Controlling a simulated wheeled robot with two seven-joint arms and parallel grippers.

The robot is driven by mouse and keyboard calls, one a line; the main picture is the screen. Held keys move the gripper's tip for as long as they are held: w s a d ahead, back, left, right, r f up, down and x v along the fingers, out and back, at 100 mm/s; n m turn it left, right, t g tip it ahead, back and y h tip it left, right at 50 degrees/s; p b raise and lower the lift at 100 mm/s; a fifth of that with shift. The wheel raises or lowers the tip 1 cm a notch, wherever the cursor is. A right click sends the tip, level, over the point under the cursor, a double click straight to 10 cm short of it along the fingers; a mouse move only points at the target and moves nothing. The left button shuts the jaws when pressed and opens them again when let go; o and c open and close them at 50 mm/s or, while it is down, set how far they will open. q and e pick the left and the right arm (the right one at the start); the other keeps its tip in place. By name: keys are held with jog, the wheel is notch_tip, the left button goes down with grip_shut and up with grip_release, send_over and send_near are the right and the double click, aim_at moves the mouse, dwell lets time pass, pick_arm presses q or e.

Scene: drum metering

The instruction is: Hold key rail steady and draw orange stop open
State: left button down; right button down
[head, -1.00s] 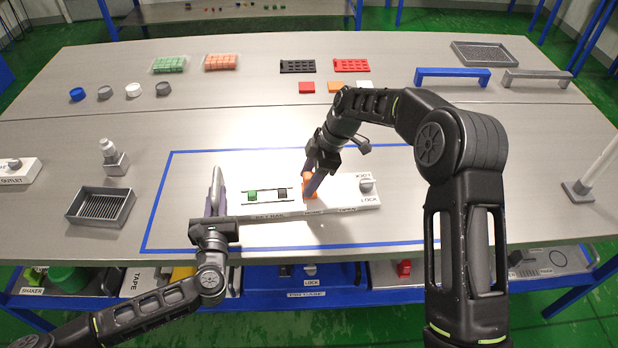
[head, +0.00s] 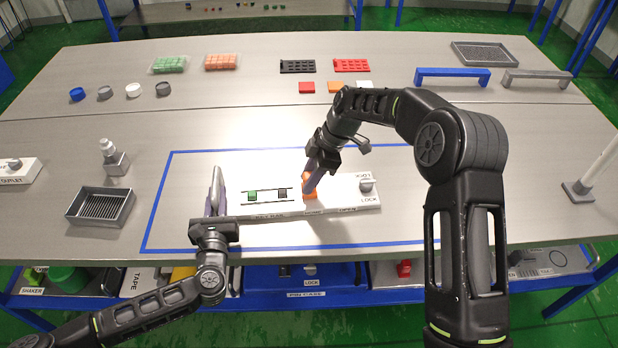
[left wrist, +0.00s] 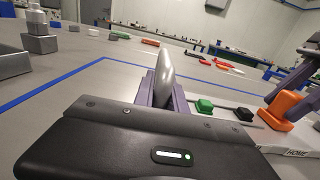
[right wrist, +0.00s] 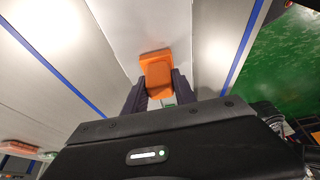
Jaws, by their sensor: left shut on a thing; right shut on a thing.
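The white key rail (head: 335,203) lies inside the blue taped outline, with a green block (head: 252,196) and a dark block (head: 282,193) along its slot. My left gripper (head: 214,203) is at the rail's left end, shut on an upright grey grip piece (left wrist: 164,78), its purple fingers on either side. My right gripper (head: 308,183) is shut on the orange stop (head: 311,194), which stands on the rail right of the dark block. In the right wrist view the orange stop (right wrist: 156,68) shows between the fingertips. The fingers partly hide the stop in the head view.
A lock knob (head: 367,184) is at the rail's right end. A grey ribbed tray (head: 100,207) and a small bottle-like piece (head: 114,158) stand to the left. Blue (head: 452,76) and grey handles are at the back right. The table right of the tape is mostly clear.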

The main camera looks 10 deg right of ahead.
dwell(0.6)
pick_arm(q)
jog(key=shift+a, duration=0.1)
pick_arm(e)
jog(key=d, duration=0.7)
jog(key=shift+s+d, duration=0.25)
jog(key=shift+d, duration=0.1)
jog(key=c, duration=1.4)
grip_release()
jog(key=o, duration=0.4)
jog(key=shift+a, duration=0.1)
jog(key=shift+r, duration=0.6)
jog(key=v, duration=1.1)
